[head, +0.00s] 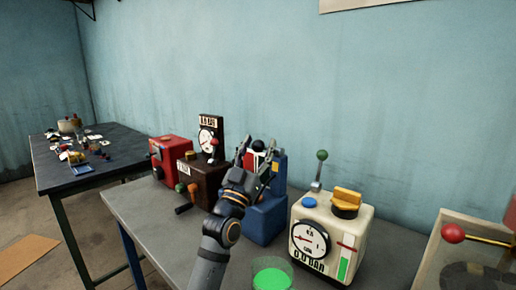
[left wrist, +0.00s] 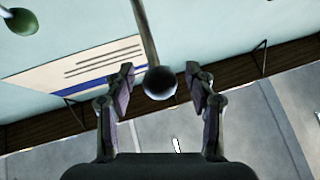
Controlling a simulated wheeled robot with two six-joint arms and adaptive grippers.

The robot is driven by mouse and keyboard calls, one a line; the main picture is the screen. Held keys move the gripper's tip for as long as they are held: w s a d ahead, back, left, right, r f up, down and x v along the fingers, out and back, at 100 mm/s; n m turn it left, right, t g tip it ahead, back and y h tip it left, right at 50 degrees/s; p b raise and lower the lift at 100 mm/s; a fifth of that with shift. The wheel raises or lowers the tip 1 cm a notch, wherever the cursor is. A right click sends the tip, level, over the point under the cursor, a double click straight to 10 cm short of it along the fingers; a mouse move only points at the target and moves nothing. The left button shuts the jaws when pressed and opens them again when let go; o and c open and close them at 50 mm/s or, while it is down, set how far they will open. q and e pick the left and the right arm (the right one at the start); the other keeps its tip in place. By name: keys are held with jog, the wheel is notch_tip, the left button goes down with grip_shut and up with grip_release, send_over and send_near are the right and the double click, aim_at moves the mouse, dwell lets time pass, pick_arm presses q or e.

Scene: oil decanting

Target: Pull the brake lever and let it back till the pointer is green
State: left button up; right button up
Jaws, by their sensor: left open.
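A lever with a dark round knob (left wrist: 160,83) stands between the open fingers of my left gripper (left wrist: 163,88) in the left wrist view. I see no clear contact. In the head view, my left gripper (head: 256,148) is open in front of the blue machine (head: 264,222), with the dark knob (head: 258,145) between its fingertips. My gripper and arm hide part of the blue machine, and I cannot make out a pointer on it. My right gripper is not in view.
A cream machine (head: 324,262) with a round dial and green-knobbed lever (head: 322,155) stands right of the blue one. A brown machine (head: 207,184) and a red one (head: 172,152) stand left. A bright green round thing (head: 272,279) is in front. A red ball (head: 452,233) is at right.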

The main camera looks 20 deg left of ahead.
pick_arm(q)
jog(key=v, duration=0.7)
jog(key=shift+s+f, duration=0.2)
